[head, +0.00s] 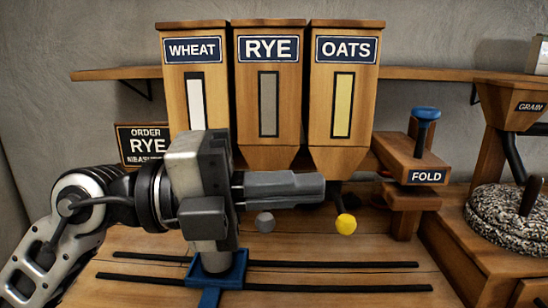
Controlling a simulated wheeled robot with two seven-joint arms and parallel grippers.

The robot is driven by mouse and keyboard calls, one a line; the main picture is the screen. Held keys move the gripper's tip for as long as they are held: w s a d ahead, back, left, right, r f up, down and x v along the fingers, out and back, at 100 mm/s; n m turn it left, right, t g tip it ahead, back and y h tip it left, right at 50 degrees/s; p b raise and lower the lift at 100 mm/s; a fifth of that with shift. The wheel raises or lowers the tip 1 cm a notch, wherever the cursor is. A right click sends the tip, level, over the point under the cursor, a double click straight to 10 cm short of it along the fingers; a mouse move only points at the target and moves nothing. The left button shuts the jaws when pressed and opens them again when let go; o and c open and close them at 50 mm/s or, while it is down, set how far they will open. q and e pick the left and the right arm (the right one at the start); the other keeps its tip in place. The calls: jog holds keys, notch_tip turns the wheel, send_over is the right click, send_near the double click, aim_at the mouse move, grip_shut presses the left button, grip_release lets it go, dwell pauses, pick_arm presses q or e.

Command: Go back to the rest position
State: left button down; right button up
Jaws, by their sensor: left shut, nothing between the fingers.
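My left gripper (308,188) reaches in from the left and points right, in front of the lower ends of the hoppers. Its fingers are together with nothing between them. The gripper body hides the lower part of the WHEAT hopper (214,90), and the fingers cover the area under the RYE hopper (269,90). A grey knob (265,222) shows just below the fingers, and a yellow knob (346,223) shows below and right of their tips. Whether the fingers touch either knob I cannot tell. My right gripper is not in view.
The OATS hopper (343,100) stands right of RYE. A blue carriage (217,277) sits on black rails (340,287) below my gripper. A FOLD press (411,160) with a blue knob and a GRAIN mill (510,215) stand right. An order sign (140,143) reads RYE. The bench front right is clear.

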pick_arm(q)
jog(key=w+a+r+n+t+h, duration=0.1)
jog(key=w+a+n+t, duration=0.1)
jog(key=a+n+t, duration=0.5)
jog(key=w+a+r+n+t, duration=0.2)
jog(key=w+n+t, duration=0.1)
jog(key=n+t, duration=0.7)
jog(key=w+a+f+n+t+y, duration=0.25)
jog(key=a+f+n+y, duration=0.25)
jog(key=f+n+y, duration=0.3)
jog(key=w+a+f+n+t+y, duration=0.1)
jog(key=w+a+f+n+y, duration=0.3)
jog(key=f+n+y, duration=0.45)
jog(key=s+a+f+n+g+y, duration=0.1)
jog(key=s+a+f+g+y, duration=0.2)
jog(key=f, duration=0.4)
jog(key=s+a+f+n+g+y, duration=0.2)
jog(key=s+f+g, duration=0.25)
jog(key=f, duration=0.35)
jog(key=s+d+f+m+g+h, duration=0.1)
jog(key=s+f+g+h, duration=0.1)
jog(key=s+f+g, duration=1.05)
jog(key=w+d+f+t+h, duration=0.2)
jog(key=d+f+t, duration=0.3)
jog(key=t, duration=0.4)
jog(key=shift+w+d+f+m+h, duration=0.35)
jog(key=shift+d+f+h, duration=0.05)
jog(key=shift+d+h, duration=0.15)
